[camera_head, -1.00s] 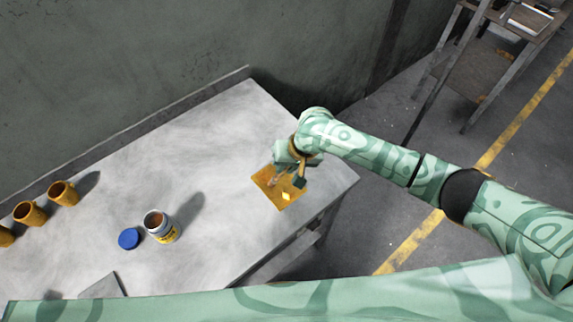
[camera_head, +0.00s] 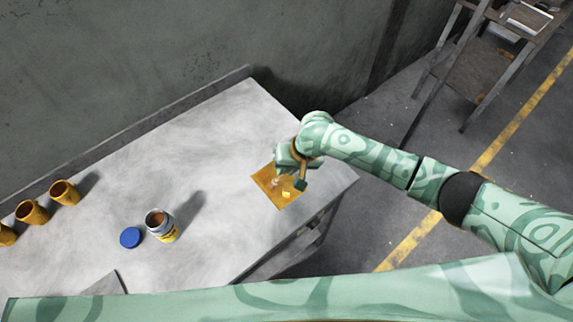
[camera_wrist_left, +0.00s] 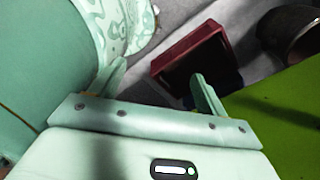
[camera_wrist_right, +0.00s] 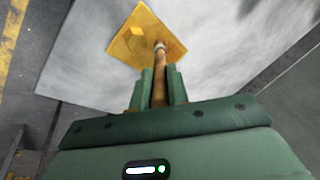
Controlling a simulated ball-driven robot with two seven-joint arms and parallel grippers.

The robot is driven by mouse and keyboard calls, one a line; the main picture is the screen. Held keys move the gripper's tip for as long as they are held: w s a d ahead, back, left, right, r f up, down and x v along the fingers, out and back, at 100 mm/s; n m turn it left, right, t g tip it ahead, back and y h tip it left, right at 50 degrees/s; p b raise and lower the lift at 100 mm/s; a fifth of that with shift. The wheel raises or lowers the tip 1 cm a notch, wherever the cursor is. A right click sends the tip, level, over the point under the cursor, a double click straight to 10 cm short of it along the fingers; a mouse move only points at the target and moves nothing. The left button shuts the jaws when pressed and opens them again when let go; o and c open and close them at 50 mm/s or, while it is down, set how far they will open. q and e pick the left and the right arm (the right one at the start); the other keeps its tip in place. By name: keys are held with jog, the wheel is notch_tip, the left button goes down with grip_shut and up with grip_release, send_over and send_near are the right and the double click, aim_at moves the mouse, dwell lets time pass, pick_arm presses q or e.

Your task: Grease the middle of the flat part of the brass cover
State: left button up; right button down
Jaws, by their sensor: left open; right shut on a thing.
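The brass cover (camera_head: 264,183) is a flat, square, golden plate lying near the right end of the grey table. A small raised block stands on it. It also shows in the right wrist view (camera_wrist_right: 125,47). My right gripper (camera_wrist_right: 160,72) is shut on a brown-handled brush (camera_wrist_right: 159,88). The brush's pale tip lies over the cover's flat part, beside the block; I cannot tell whether it touches. In the head view my right gripper (camera_head: 294,172) partly hides the cover. My left gripper (camera_wrist_left: 157,75) is open and empty, seen in the left wrist view.
An open can (camera_head: 161,227) with brown content stands on the table (camera_head: 215,150), its blue lid (camera_head: 131,237) beside it. Several orange-brown cups (camera_head: 64,192) stand at the left. A red box (camera_wrist_left: 185,52) lies beyond my left gripper. The table between can and cover is clear.

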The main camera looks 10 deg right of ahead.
jog(key=shift+s+d+r+p, duration=0.15)
jog(key=shift+s+p, duration=0.05)
jog(key=shift+p, duration=0.1)
jog(key=shift+w, duration=0.1)
